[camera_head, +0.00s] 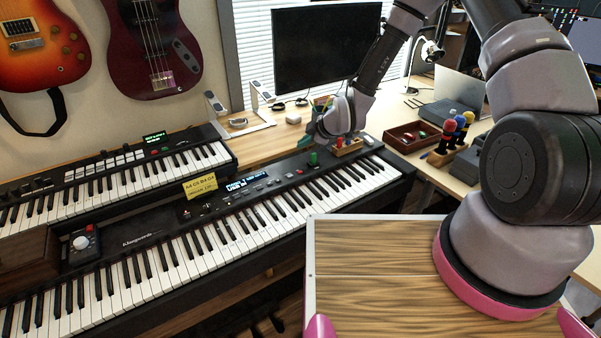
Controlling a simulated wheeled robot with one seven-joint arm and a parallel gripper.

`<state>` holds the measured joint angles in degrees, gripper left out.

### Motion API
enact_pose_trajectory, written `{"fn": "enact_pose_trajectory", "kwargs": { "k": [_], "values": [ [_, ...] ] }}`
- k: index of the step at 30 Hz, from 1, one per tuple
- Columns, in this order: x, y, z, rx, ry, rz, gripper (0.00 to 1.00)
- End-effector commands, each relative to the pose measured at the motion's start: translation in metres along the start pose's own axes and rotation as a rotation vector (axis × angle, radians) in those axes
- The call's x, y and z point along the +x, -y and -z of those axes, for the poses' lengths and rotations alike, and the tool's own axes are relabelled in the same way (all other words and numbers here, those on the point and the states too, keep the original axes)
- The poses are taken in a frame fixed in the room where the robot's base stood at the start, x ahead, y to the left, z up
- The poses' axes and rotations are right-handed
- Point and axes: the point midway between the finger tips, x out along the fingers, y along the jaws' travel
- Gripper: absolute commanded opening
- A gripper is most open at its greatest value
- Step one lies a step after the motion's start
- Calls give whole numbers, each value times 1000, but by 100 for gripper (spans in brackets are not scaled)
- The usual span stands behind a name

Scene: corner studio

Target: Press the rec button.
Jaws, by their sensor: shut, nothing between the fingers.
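My gripper (318,136) is over the far right part of the front keyboard (250,235), near its back edge. It looks shut and empty, seen small and partly hidden by its own wrist. The front keyboard has a lit display (249,183) and small controls around it. I cannot read which control is the rec button. Whether my fingertips touch anything is too small to tell.
A yellow note (200,186) stands behind the front keyboard. A second keyboard (110,180) is at the back left. A monitor (325,45) stands behind. A wooden tray (390,270) fills the foreground.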

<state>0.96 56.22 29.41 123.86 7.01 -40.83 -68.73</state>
Motion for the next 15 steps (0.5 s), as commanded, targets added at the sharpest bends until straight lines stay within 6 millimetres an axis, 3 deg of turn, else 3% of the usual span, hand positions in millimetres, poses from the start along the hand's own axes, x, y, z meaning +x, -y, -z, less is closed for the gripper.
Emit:
{"fn": "enact_pose_trajectory", "kwargs": {
  "k": [15],
  "values": [
    [47, 34, -34, 1, 0, 1, 0]
  ]
}}
